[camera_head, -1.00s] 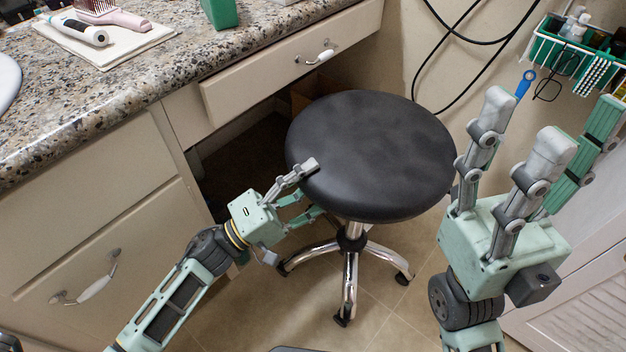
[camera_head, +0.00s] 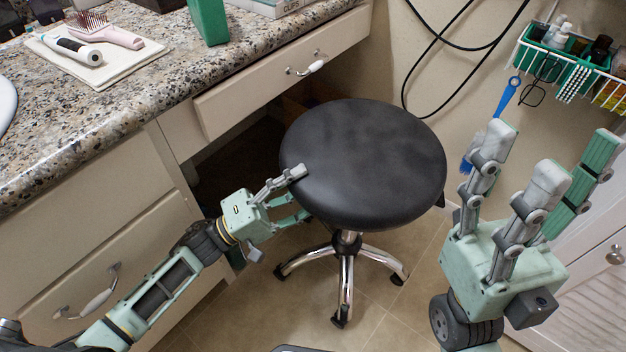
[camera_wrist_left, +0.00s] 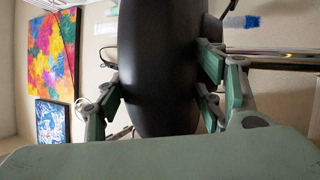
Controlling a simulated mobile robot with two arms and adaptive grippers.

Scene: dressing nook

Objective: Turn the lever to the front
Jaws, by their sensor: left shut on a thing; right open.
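The round black stool seat (camera_head: 363,160) stands in front of the vanity on a chrome column and a wheeled base. A small dark piece (camera_head: 441,200), possibly the lever, sticks out under the seat's right edge; most of it is hidden. My left gripper (camera_head: 296,192) is shut on the seat's left rim, with a finger above and others below. The left wrist view shows the seat (camera_wrist_left: 160,70) between the fingers and the chrome column (camera_wrist_left: 275,52) at right. My right gripper (camera_head: 548,158) is open and empty, right of the stool, with fingers pointing up.
The vanity has a granite counter (camera_head: 150,85) with a hairbrush and a folded towel, and a drawer (camera_head: 270,85) above the knee space. A wire basket (camera_head: 570,60) with bottles, a blue brush (camera_head: 507,97) and black cables are on the right wall. A white cabinet door (camera_head: 590,290) is at lower right.

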